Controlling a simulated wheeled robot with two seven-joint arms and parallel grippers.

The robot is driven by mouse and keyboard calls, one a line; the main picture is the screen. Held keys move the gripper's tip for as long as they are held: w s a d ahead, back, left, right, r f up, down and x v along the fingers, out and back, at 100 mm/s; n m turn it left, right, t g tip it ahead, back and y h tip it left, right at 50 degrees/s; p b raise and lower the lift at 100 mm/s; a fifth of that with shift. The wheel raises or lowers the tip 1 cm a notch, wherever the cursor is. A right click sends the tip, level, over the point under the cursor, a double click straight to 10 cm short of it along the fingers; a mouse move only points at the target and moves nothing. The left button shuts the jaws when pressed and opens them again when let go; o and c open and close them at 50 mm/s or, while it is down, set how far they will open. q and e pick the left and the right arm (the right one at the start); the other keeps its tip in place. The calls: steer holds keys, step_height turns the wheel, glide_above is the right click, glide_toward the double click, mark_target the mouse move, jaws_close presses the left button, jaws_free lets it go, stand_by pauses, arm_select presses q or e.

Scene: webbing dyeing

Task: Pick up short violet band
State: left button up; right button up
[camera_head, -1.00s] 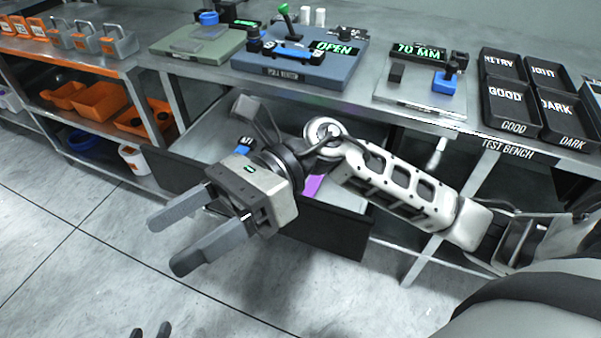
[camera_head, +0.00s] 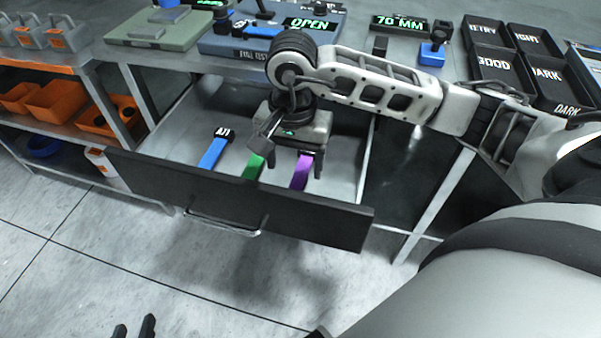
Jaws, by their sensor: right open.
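The short violet band (camera_head: 301,173) lies in the open drawer (camera_head: 180,150), at the right of a row of bands. A green band (camera_head: 254,166) and a blue band (camera_head: 213,153) with a dark labelled end lie to its left. My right gripper (camera_head: 296,158) points down into the drawer above the violet band's far end, which it hides. Its jaws are open, and I cannot tell whether they touch the band. My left gripper (camera_head: 134,328) shows only as two separated fingertips at the bottom edge, open and empty over the floor.
The drawer's dark front panel (camera_head: 240,200) stands up on the near side. Above it, the bench holds a blue fixture reading OPEN (camera_head: 270,33), a 70 MM gauge (camera_head: 400,25) and several black labelled trays (camera_head: 497,70). Orange bins (camera_head: 55,100) sit on the left shelf.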

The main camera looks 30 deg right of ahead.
mark_target(294, 185)
step_height(294, 185, down, 7)
steer(key=shift+s+a+r, duration=0.1)
steer(key=shift+r, duration=0.05)
steer(key=c, duration=1.1)
